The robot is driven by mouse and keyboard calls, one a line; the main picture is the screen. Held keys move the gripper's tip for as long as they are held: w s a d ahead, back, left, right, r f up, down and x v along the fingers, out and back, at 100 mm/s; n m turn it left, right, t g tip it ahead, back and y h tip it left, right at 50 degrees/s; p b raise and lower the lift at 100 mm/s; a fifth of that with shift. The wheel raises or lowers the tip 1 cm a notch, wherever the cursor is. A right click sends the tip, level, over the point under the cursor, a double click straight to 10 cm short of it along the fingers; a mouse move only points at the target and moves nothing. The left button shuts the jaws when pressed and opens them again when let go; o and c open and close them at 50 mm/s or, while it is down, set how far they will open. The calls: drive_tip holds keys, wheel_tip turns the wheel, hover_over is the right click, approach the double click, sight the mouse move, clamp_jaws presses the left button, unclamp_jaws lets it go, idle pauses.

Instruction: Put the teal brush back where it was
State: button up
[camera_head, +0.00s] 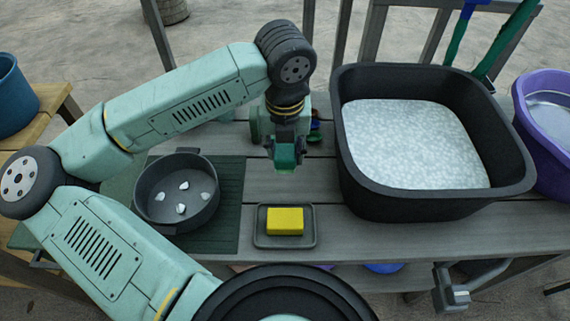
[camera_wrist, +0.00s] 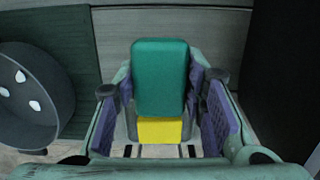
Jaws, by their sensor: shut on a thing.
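The teal brush is held between the fingers of my gripper (camera_head: 286,148), above the bench. In the head view the brush (camera_head: 286,158) shows as a dark green-teal block at the fingertips. In the wrist view the brush (camera_wrist: 160,75) is a rounded teal block with the purple-padded fingers (camera_wrist: 160,110) on either side of it. Its underside is hidden. A yellow sponge (camera_head: 285,221) lies on a small grey tray (camera_head: 262,241) on the bench, in front of my gripper. The yellow sponge also shows in the wrist view (camera_wrist: 160,130), beyond the brush.
A dark round pot (camera_head: 155,213) with several white pieces stands on a dark green mat (camera_head: 230,190) at left. A large black tub (camera_head: 430,205) of pale, bubbly-looking contents stands at right. Small coloured items (camera_head: 315,127) are partly hidden behind my gripper. Bare planks show around the tray.

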sight(285, 151)
wheel_tip(285, 151, down, 5)
drive_tip(key=shift+f+p, duration=0.15)
drive_tip(key=shift+p, duration=0.35)
drive_tip(key=shift+f, duration=0.45)
drive_tip(key=shift+f+b, duration=0.2)
drive_tip(key=shift+b, duration=0.1)
drive_tip(key=o, duration=1.2)
drive_tip(key=shift+r, duration=0.1)
drive_tip(key=shift+o, duration=0.2)
drive_tip(key=shift+r, duration=0.1)
drive_tip(key=shift+r+p, duration=0.2)
drive_tip(key=shift+p, duration=0.25)
drive_tip(key=r, duration=0.4)
drive_tip(key=s+r+b, duration=0.1)
drive_tip(key=r, duration=0.2)
drive_tip(key=r+b, duration=0.1)
drive_tip(key=r, duration=0.3)
drive_tip(key=shift+s+r, duration=0.25)
drive_tip(key=shift+r, duration=0.05)
